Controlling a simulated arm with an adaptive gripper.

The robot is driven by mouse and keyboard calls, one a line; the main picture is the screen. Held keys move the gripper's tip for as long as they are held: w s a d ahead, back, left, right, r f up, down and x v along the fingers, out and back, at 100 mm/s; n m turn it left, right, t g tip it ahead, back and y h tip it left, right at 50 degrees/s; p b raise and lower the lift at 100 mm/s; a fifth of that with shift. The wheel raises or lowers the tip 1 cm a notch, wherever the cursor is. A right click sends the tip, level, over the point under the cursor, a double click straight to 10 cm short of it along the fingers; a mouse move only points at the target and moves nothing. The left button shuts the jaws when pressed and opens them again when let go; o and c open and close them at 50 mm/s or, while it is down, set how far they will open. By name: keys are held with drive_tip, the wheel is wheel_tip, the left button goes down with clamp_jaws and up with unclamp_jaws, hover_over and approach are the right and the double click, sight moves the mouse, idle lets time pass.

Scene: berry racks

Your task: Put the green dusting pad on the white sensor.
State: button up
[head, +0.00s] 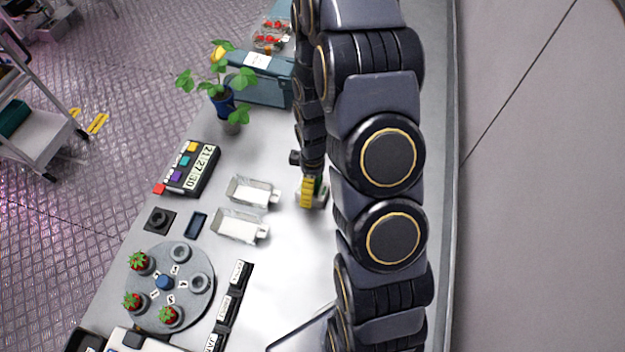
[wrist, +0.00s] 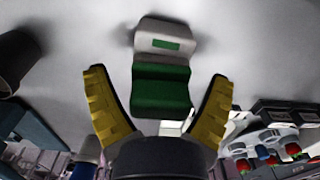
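My gripper (wrist: 158,76) is open in the wrist view, its two yellow fingers spread apart. The green pad (wrist: 160,92) lies between them, with clear space on both sides. A white block with a green rectangle (wrist: 165,30) adjoins the pad's far end; I cannot tell whether this is its holder or part of it. In the head view my gripper (head: 310,196) points down close to the table, right of the clear trays, and mostly hides the pad. I cannot identify the white sensor with certainty; a white device (head: 145,341) is partly visible at the bottom edge.
Two clear trays (head: 240,226) stand left of my gripper. A grey round turntable (head: 200,312) carries several potted strawberry plants. A clock (head: 206,165), a leafy plant (head: 222,95) and a teal box (head: 266,84) stand farther back. Black labelled blocks (head: 232,292) line the front.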

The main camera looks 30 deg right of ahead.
drive_tip(key=shift+r, duration=0.1)
wheel_tip(320, 180, up, 12)
drive_tip(key=s+a+r+m+g, duration=0.1)
drive_tip(key=s+a+r+m, duration=0.3)
drive_tip(key=s+r, duration=0.3)
drive_tip(key=s+a+r+m, duration=0.5)
drive_tip(key=s+a+r, duration=0.1)
drive_tip(key=s, duration=0.6)
drive_tip(key=shift+s+r+g, duration=0.15)
drive_tip(key=shift+r+g, duration=0.25)
drive_tip(key=shift+r, duration=0.2)
